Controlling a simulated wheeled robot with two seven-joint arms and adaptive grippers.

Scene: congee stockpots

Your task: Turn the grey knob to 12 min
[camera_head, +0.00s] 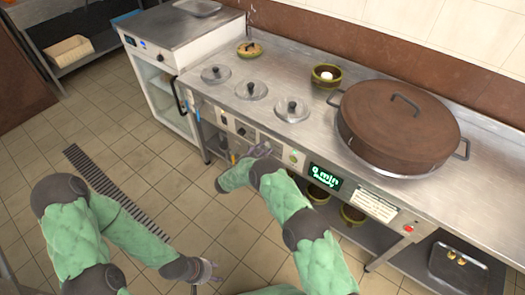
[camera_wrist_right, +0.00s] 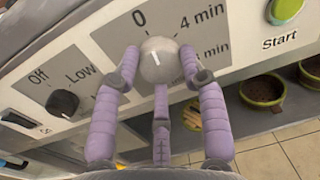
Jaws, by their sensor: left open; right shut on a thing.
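The grey knob (camera_wrist_right: 160,60) is on the front panel, with its white mark pointing roughly at the 0 label. Labels 0, 4 min and another partly covered "min" label surround it. My right gripper (camera_head: 262,149) is shut on the grey knob, its purple fingers on either side of it in the wrist view. In the head view the gripper hides the knob. The green display (camera_head: 324,177) appears to read 0 min, with a smaller word below. My left gripper (camera_head: 208,272) is open and empty, low over the floor away from the counter.
A black knob (camera_wrist_right: 63,102) with Off and Low labels is left of the grey knob. A green Start button (camera_wrist_right: 285,10) is to its right. A large brown-lidded pot (camera_head: 395,125) and several small lids stand on the counter. Bowls sit on the shelf below.

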